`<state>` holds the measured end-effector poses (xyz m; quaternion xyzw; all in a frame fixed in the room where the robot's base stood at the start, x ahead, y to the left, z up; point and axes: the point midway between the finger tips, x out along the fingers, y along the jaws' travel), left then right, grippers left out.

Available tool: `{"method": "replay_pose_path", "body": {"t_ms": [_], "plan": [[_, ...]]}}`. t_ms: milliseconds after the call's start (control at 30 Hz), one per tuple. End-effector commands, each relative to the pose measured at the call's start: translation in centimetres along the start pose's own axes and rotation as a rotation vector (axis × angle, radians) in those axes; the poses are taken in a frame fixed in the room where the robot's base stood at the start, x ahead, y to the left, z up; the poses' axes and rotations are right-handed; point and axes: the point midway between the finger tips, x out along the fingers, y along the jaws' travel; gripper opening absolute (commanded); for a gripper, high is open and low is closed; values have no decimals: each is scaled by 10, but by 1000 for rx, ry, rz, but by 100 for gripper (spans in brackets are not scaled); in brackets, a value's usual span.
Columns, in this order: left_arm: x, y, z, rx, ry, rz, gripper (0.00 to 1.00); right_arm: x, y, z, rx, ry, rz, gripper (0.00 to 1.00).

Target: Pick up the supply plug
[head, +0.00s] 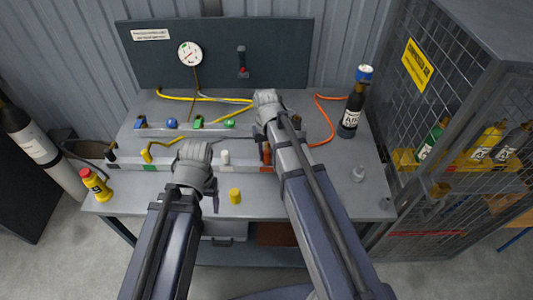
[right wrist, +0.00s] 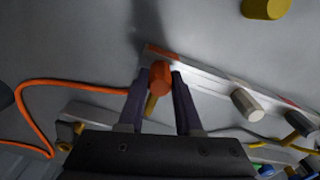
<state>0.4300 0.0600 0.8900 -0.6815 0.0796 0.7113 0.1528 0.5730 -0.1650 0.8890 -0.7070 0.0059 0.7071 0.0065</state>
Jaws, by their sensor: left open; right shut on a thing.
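The supply plug appears to be the orange plug (right wrist: 159,78) at the end of the orange hose, at the end of the pale rail in the right wrist view. My right gripper (right wrist: 157,92) is shut on it, with a dark finger on each side. In the head view the orange plug (head: 266,154) shows beside my right forearm, which hides most of that gripper. I cannot tell whether the plug is clear of the rail. My left gripper (head: 212,192) is open above the front of the bench, its fingers mostly hidden by its wrist.
A yellow cap (head: 235,196) stands in front. A black bottle (head: 352,112) stands at right, a yellow-red bottle (head: 96,185) at left. A mesh cage (head: 437,95) borders the right side.

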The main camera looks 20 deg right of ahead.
Motion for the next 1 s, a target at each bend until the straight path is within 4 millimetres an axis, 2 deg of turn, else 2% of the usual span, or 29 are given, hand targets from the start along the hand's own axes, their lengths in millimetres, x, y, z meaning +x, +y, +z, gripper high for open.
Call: {"method": "replay_pose_path", "body": {"t_ms": [600,733,1000], "plan": [[-87,-8,5,0,0,0,73,-88,0,0,0,0,0,0],[-94,-9,6,1,0,0,73,-95,0,0,0,0,0,0],[-94,-9,6,1,0,0,73,-94,0,0,0,0,0,0]]}}
